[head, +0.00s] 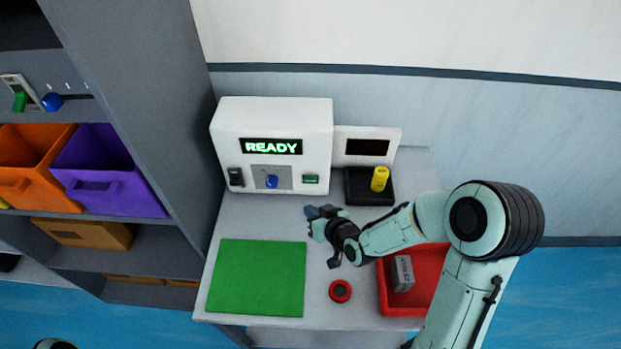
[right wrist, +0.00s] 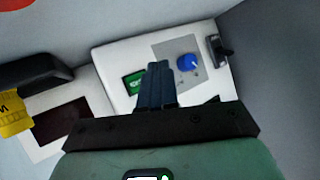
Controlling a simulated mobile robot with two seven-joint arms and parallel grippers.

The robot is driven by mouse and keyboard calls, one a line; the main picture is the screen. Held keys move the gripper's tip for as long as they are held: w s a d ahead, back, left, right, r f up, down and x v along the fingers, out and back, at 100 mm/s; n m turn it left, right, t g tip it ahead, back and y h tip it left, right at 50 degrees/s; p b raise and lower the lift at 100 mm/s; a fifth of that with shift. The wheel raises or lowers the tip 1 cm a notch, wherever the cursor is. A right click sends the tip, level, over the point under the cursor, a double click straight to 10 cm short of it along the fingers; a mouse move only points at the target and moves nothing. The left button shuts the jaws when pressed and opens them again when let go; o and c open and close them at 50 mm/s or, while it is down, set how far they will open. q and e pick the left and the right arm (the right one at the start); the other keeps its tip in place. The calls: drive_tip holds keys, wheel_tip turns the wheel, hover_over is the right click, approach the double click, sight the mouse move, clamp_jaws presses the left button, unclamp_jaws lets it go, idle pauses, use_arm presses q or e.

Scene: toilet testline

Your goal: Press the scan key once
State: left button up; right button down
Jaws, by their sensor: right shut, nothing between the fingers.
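The white machine (head: 272,125) stands at the back of the table, its display (head: 270,147) reading READY. A small green key (head: 311,179) is on its front at the lower right; its lettering is too small to read surely. It also shows in the right wrist view (right wrist: 134,83), just left of the fingers. My right gripper (head: 313,211) is shut and empty, in front of the machine and apart from the key in the head view. Its closed fingers also show in the right wrist view (right wrist: 157,82). My left gripper is not in view.
A blue knob (head: 271,181) and black switch (head: 236,177) sit left of the key. A yellow item (head: 380,179) stands in a black tray (head: 357,197). A green mat (head: 257,278), red ring (head: 340,291) and red bin (head: 384,299) with a grey box (head: 402,273) are nearer.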

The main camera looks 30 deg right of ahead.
sight(311, 180)
drive_tip(key=w+d, duration=0.1)
drive_tip(key=w+p, duration=0.1)
drive_tip(key=w, duration=0.1)
drive_tip(key=w+d, duration=0.1)
drive_tip(key=shift+w+d+p, duration=0.25)
drive_tip(key=shift+d+p, duration=0.05)
drive_tip(key=shift+p, duration=0.1)
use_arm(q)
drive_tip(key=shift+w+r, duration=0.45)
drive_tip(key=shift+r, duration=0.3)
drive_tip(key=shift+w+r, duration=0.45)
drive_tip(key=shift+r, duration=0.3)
use_arm(e)
drive_tip(key=shift+w+d, duration=0.4)
drive_tip(key=shift+w, duration=0.15)
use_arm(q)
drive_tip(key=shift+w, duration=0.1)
use_arm(e)
drive_tip(key=shift+w, duration=0.1)
drive_tip(key=shift+w+d, duration=0.25)
drive_tip(key=shift+w, duration=0.05)
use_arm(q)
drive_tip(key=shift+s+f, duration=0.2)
